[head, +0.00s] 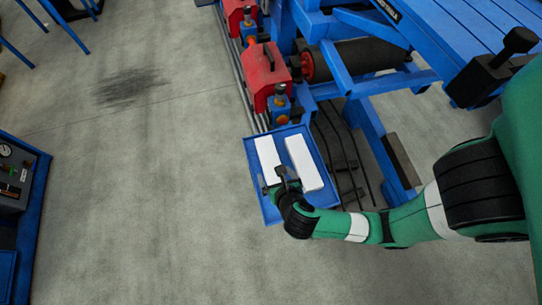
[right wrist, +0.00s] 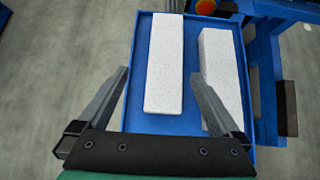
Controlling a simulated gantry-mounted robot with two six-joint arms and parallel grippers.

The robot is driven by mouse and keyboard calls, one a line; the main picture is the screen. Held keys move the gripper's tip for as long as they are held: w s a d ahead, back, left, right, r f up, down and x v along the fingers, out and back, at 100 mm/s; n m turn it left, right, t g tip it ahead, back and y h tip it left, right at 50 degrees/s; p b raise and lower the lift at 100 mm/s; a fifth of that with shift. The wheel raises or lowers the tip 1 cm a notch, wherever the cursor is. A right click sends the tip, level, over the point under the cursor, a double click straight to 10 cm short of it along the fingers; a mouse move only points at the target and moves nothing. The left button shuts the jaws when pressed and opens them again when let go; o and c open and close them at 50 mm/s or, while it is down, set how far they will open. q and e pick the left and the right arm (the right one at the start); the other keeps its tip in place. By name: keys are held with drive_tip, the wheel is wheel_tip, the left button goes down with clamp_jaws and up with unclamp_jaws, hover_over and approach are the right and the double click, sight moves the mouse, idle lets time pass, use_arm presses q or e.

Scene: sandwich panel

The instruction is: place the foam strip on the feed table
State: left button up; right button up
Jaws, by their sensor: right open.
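Two white foam strips lie side by side in a shallow blue tray (head: 266,206). In the head view, the left foam strip (head: 267,158) is partly covered at its near end by my right gripper (head: 279,180). The right foam strip (head: 304,163) is beside it, with a gap between. In the right wrist view my right gripper (right wrist: 160,75) is open, its fingers appearing either side of the near part of the left strip (right wrist: 165,60). Nothing is held; height above the strip is hard to tell. A blue slatted table (head: 440,30), possibly the feed table, is at upper right. My left gripper is not in view.
Red machine units (head: 266,75) stand behind the tray. A dark roller (head: 350,58) sits in the blue frame, with cables below. A blue cabinet with gauges (head: 14,170) is at the left edge. The grey floor between is clear.

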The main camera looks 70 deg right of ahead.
sight(273, 167)
drive_tip(key=shift+s+a+f+g, duration=0.15)
drive_tip(key=shift+s+f, duration=0.15)
drive_tip(key=shift+f, duration=0.2)
drive_tip(key=shift+s+f+g, duration=0.15)
drive_tip(key=shift+s+f, duration=0.15)
drive_tip(key=shift+f, duration=0.2)
drive_tip(key=b+x, duration=0.2)
drive_tip(key=x, duration=0.3)
drive_tip(key=shift+f, duration=0.15)
drive_tip(key=shift+w+d+f, duration=0.25)
drive_tip(key=shift+w+d, duration=0.1)
drive_tip(key=shift+d, duration=0.05)
drive_tip(key=b+x, duration=0.2)
drive_tip(key=x, duration=0.2)
drive_tip(key=shift+s+d+f+b, duration=0.1)
drive_tip(key=shift+f+b, duration=0.1)
drive_tip(key=shift+b, duration=0.2)
drive_tip(key=shift+w+d+f, duration=0.25)
drive_tip(key=shift+d, duration=0.1)
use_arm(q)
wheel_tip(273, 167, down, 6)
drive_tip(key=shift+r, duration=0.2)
